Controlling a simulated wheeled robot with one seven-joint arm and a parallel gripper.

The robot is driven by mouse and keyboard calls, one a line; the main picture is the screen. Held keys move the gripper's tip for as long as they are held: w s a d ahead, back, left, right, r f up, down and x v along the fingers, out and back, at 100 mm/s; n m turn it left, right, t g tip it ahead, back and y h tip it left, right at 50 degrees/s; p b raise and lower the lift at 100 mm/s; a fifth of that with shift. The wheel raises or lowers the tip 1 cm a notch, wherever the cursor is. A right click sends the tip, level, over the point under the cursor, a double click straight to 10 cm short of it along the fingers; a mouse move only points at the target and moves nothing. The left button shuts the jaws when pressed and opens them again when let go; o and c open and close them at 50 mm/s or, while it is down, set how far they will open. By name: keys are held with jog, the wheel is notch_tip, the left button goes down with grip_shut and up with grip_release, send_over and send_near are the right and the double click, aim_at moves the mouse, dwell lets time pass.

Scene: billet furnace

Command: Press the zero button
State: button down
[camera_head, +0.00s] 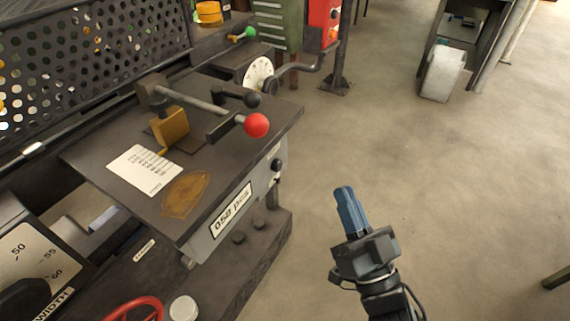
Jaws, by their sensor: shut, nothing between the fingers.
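No button with a readable "zero" label shows, so I cannot tell which part is the zero button. Two dark round buttons (248,230) sit on the ledge below a plate (231,210) that seems to read "050 pcs". A pale round cap (184,308) stands at the bottom edge, and a small label (144,250) nearby is too small to read. My gripper (346,191) has blue fingers held together, with nothing between them. It is over open floor, right of the bench and apart from it.
The bench (255,137) carries a red ball lever (256,125), a brass block (169,127) and a paper sheet (145,169). A crank with a white dial (259,75) is behind. A red handwheel (135,308) is at lower left.

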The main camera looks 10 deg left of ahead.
aim_at(276, 165)
jog(key=shift+w+a+r, duration=0.1)
dwell(0.3)
jog(key=w+a+b, duration=0.3)
jog(key=a+b, duration=0.3)
jog(key=a, duration=0.2)
jog(key=shift+a, duration=0.15)
dwell(2.1)
jog(key=shift+w+a+b, duration=0.15)
jog(key=shift+a+b, duration=0.25)
jog(key=shift+b, duration=0.05)
